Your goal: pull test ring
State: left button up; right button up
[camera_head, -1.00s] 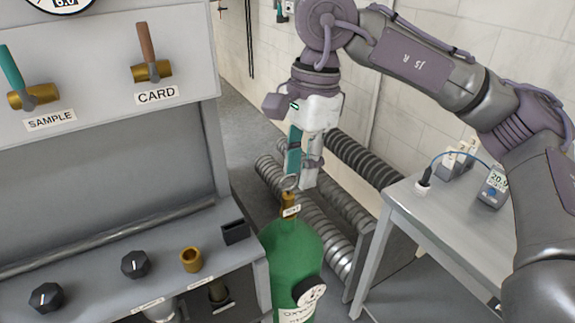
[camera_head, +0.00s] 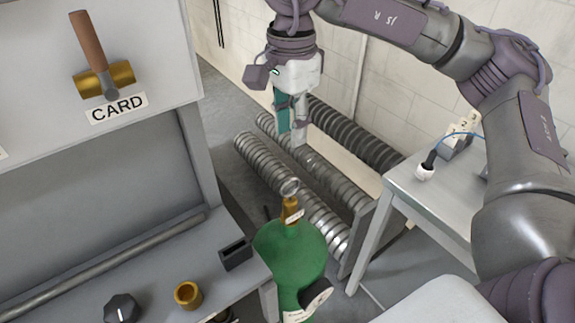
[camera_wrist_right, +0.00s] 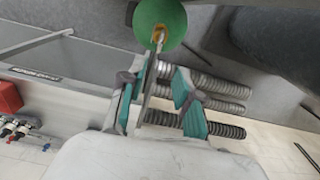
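The test ring (camera_head: 289,188) is a small metal loop on the brass valve (camera_head: 291,211) atop the green oxygen cylinder (camera_head: 280,250). A small label hangs at the valve. My right gripper (camera_head: 290,137) points down above the ring, with a visible gap between them. In the right wrist view its two teal-padded fingers (camera_wrist_right: 158,103) are apart with nothing gripped between them. The brass valve (camera_wrist_right: 158,35) and green cylinder (camera_wrist_right: 172,12) show beyond the fingertips there; the ring is too small to make out clearly. My left gripper is not in view.
A grey cabinet with the CARD lever (camera_head: 104,75), a black knob (camera_head: 122,308) and a brass cup (camera_head: 187,294) stands left of the cylinder. Ribbed metal tubes (camera_head: 265,165) lie behind it. A grey table (camera_head: 425,195) with a cabled device stands right.

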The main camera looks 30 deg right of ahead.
jog(key=p, duration=0.1)
send_over(291, 181)
notch_tip(291, 181, down, 6)
jog(key=shift+r, duration=0.15)
notch_tip(291, 181, down, 4)
jog(key=shift+w+p, duration=0.15)
jog(key=shift+p, duration=0.45)
jog(key=shift+f, duration=0.5)
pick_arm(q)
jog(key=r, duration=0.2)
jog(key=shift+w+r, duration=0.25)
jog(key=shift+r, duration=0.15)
pick_arm(e)
jog(key=shift+f, duration=0.15)
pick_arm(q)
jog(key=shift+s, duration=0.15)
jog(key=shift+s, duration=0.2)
pick_arm(e)
grip_shut()
